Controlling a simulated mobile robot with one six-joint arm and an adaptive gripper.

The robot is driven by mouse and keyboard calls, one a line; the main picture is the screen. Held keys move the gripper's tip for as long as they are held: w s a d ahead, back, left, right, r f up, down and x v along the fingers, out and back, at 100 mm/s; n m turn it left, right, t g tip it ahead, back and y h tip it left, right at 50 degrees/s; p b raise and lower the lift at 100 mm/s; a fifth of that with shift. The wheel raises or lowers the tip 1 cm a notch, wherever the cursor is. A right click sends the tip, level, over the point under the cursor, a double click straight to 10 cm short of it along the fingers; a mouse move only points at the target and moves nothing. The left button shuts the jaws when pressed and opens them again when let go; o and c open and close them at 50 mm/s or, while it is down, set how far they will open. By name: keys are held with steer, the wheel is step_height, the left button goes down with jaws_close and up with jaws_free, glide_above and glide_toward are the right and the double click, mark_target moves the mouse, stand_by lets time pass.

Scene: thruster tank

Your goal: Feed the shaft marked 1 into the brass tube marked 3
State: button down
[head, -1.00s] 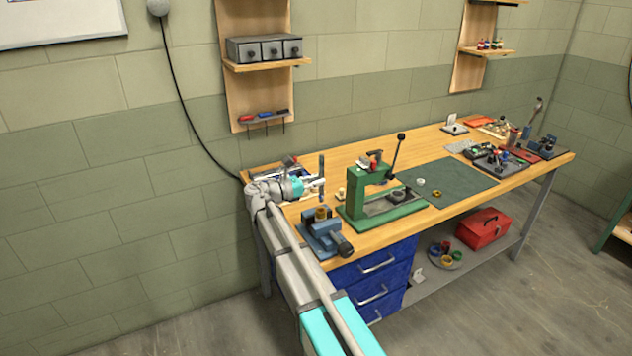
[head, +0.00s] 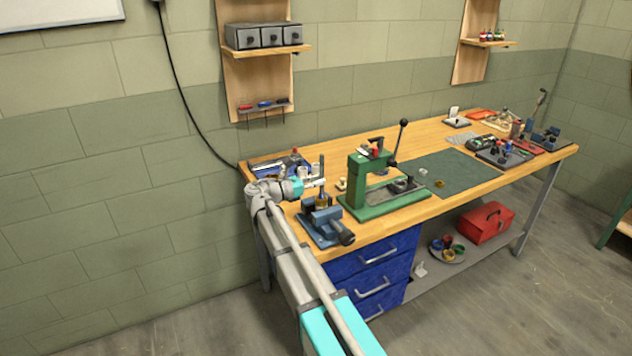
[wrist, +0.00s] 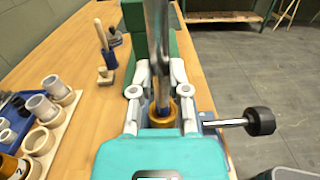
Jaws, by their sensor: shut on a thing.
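My gripper (wrist: 158,75) is shut on the shaft (wrist: 157,30), a long grey metal rod held upright. In the head view my gripper (head: 317,183) is at the left end of the bench, with the shaft (head: 322,166) rising above it. Directly below is the brass tube (wrist: 187,115), upright in the blue vice (head: 325,228); its rim (head: 321,199) also shows in the head view. The shaft's lower end, with a blue part, appears at or inside the tube's mouth. How deep it sits is hidden.
The green press (head: 372,190) stands close right of the vice. The vice's dark handle knob (wrist: 261,121) sticks out towards the bench front. A tray (wrist: 68,112) with several grey and brass tubes lies left in the wrist view. Bare wood lies between.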

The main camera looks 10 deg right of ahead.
steer(key=shift+f+b, duration=0.3)
steer(key=shift+f, duration=0.15)
steer(key=c, duration=0.5)
jaws_free()
steer(key=shift+c, duration=0.2)
steer(key=shift+a, duration=0.1)
steer(key=v, duration=1.2)
steer(key=shift+s, duration=0.1)
stand_by(0.5)
